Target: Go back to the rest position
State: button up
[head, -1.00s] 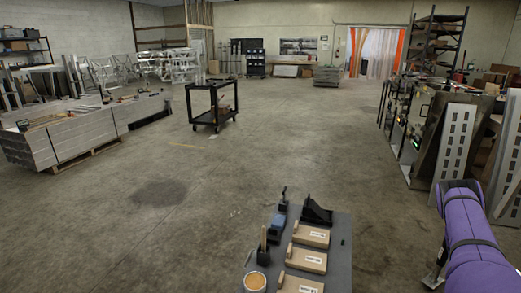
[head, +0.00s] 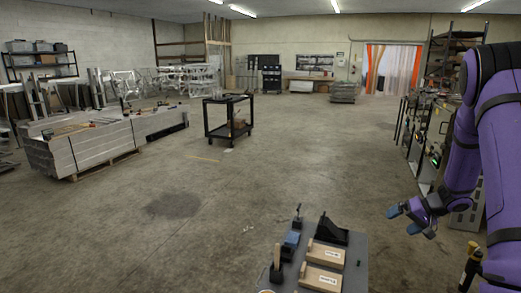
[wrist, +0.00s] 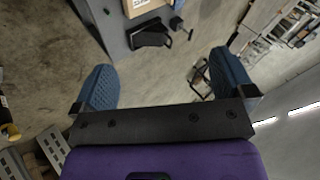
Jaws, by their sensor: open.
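My gripper (head: 407,218) is at the right of the head view, at the end of my purple arm. Its two blue fingers are spread with nothing between them. It hangs to the right of a grey table, apart from it. In the wrist view my gripper (wrist: 165,88) also shows its blue fingers wide apart, with floor and the table's edge beyond them.
The grey table (head: 352,262) holds wooden blocks (head: 324,255), a black wedge-shaped stand (head: 331,230) and small tools. A black cart (head: 229,118) stands farther back. A stack of aluminium profiles (head: 90,145) is at left. Leaning metal panels are at right. The middle floor is clear.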

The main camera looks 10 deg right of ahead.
jog(key=s+a+r+n+g, duration=0.1)
jog(key=s+a+r, duration=0.4)
jog(key=a+r, duration=0.55)
jog(key=s+a+r+n+g, duration=0.15)
jog(key=s+a+r, duration=0.5)
jog(key=r, duration=0.65)
jog(key=s+a+r+t+h, duration=0.1)
jog(key=s+a+r+h, duration=0.2)
jog(key=s, duration=0.7)
jog(key=s+a+r+n+t+h, duration=0.1)
jog(key=s+a+r, duration=0.4)
jog(key=s, duration=0.5)
jog(key=shift+s+a+h, duration=0.2)
jog(key=shift+s+h, duration=0.15)
jog(key=shift+h, duration=0.55)
